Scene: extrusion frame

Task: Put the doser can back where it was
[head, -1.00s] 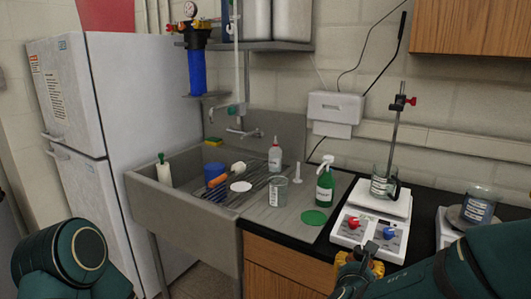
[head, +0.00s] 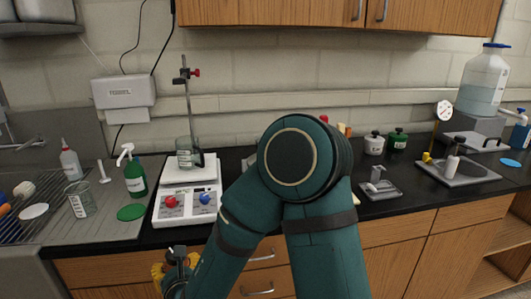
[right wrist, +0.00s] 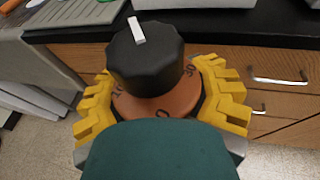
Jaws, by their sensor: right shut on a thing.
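The doser can (right wrist: 155,75) has a black faceted knob with a white mark on top and an orange-brown numbered dial below. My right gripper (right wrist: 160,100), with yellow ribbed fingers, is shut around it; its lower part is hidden. In the head view my right gripper (head: 172,274) is low in front of the counter edge, below the hotplate (head: 187,205), with only the can's dark top (head: 177,254) showing. My right arm hides the middle of the counter. My left gripper is not in view.
The hotplate bears a beaker (head: 187,152) beside a clamp stand. Right are two small pots (head: 374,143), a small metal device (head: 380,185), a dial gauge stand (head: 457,170) and a large jug (head: 482,80).

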